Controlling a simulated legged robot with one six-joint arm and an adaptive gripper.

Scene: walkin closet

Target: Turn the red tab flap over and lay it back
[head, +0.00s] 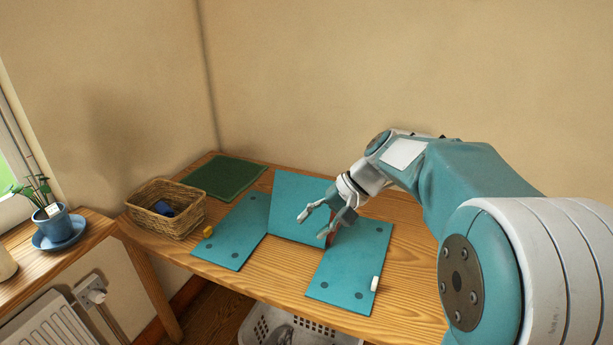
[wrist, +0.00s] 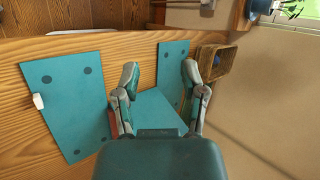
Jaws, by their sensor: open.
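A teal folding board lies on the wooden table. Its middle flap (head: 297,205) looks tilted up, with bare wood in front of its lower edge. A small red tab (head: 330,240) shows at that flap's lower right, partly hidden by my gripper. The right panel (head: 350,262) lies flat with a white tab (head: 375,284); the left panel (head: 240,235) lies flat with a yellow tab (head: 208,231). My gripper (head: 318,221) is open and empty in front of the middle flap. In the wrist view the middle flap (wrist: 155,108) shows between the fingers; contact cannot be told.
A wicker basket (head: 140,224) with a dark blue item stands on the table's left. A green mat (head: 222,172) lies at the back. A potted plant (head: 59,224) stands on the sill. A white laundry basket (head: 262,328) is below the front edge.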

